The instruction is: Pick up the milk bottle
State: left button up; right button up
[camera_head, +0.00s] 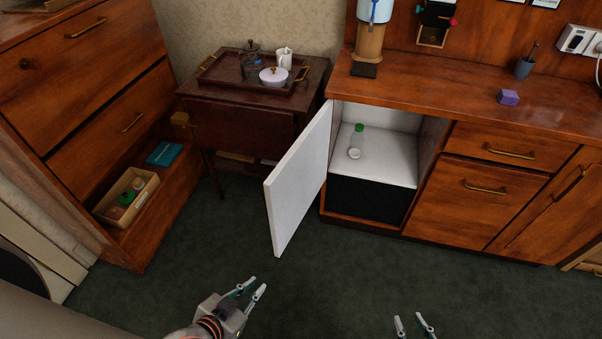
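The milk bottle (357,134) is a small clear bottle with a green cap. It stands upright on the white shelf (385,165) inside an open cabinet compartment. A small round white item (354,153) sits at its base, and I cannot tell if it is separate or part of the bottle. My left gripper (257,285) is open and empty over the carpet, below and left of the cabinet. My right gripper (412,323) shows only its fingertips at the bottom edge, apart and empty. Both are well away from the bottle.
The white cabinet door (301,180) stands open, jutting out left of the compartment. A side table (243,130) with a tray of tea things stands further left. A wooden box (126,197) lies in the open drawer unit at the left. The green carpet (330,270) in front is clear.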

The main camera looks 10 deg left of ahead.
aim_at(356, 137)
jog(key=i+j+z, duration=0.15)
jog(key=j+z, duration=0.2)
jog(key=j, duration=0.5)
jog(key=j+z, duration=0.35)
jog(key=j, duration=0.55)
jog(key=j+z, duration=0.35)
jog(key=j, duration=0.5)
jog(key=l+u, duration=0.25)
jog(key=l, duration=0.3)
jog(key=l+u, duration=0.25)
jog(key=l, duration=0.25)
jog(key=l+u, duration=0.15)
jog(key=l, duration=1.05)
jog(key=i+l, duration=0.1)
jog(key=l, duration=0.2)
jog(key=i+l+u, duration=0.15)
jog(key=l, duration=0.15)
jog(key=i+l, duration=0.1)
jog(key=l, duration=0.25)
jog(key=u, duration=0.05)
